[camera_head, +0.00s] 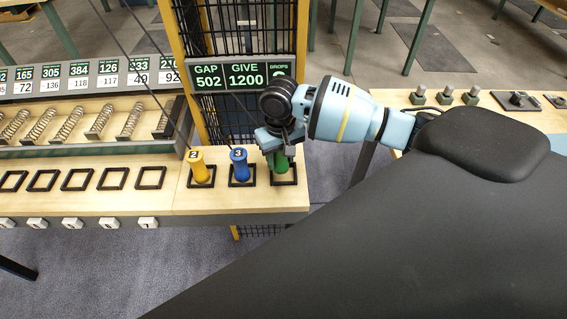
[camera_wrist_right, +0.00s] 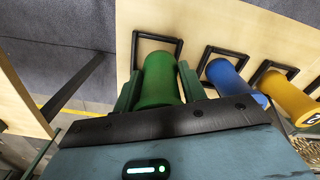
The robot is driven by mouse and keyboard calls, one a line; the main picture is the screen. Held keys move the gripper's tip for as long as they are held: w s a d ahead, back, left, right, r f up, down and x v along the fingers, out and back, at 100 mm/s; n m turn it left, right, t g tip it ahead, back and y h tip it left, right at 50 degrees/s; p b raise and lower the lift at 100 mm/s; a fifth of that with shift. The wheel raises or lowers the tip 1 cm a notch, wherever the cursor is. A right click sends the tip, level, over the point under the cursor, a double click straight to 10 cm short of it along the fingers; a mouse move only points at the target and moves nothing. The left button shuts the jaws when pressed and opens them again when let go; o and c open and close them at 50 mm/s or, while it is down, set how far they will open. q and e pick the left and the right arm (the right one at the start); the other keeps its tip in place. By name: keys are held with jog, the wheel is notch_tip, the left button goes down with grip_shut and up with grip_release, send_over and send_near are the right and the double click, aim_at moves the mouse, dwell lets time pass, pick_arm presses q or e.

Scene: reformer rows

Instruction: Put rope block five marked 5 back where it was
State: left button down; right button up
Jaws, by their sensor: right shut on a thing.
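A green block (camera_head: 282,163) is in the jaws of my right gripper (camera_head: 277,150), at the rightmost black square frame (camera_head: 291,178) on the wooden bench. The wrist view shows the green block (camera_wrist_right: 160,82) between the two green fingers, its far end at or just over the black frame (camera_wrist_right: 178,46). I cannot tell whether it rests on the bench. No number shows on it; the gripper hides its upper part. A blue block (camera_head: 239,165) marked 3 and a yellow block (camera_head: 202,169) marked 2 stand in the frames to its left. My left gripper is not in view.
Several empty black frames (camera_head: 78,179) lie farther left, with springs (camera_head: 65,126) in a tray behind. A sign (camera_head: 238,76) reads GAP 502, GIVE 1200. Thin ropes slant down near the blocks. The bench ends just right of the green block.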

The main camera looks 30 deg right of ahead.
aim_at(284, 164)
jog(key=f, duration=0.1)
jog(key=d+f, duration=0.1)
jog(key=f, duration=0.1)
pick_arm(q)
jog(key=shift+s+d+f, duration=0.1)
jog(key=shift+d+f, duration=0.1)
pick_arm(e)
jog(key=shift+f, duration=0.2)
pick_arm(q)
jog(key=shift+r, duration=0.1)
pick_arm(e)
jog(key=shift+f, duration=0.15)
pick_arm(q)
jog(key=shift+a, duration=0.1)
pick_arm(e)
jog(key=o, duration=1.3)
notch_tip(284, 164, up, 11)
jog(key=shift+p, duration=0.5)
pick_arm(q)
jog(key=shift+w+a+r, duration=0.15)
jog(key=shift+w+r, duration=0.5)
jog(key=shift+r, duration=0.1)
pick_arm(e)
jog(key=shift+r, duration=0.6)
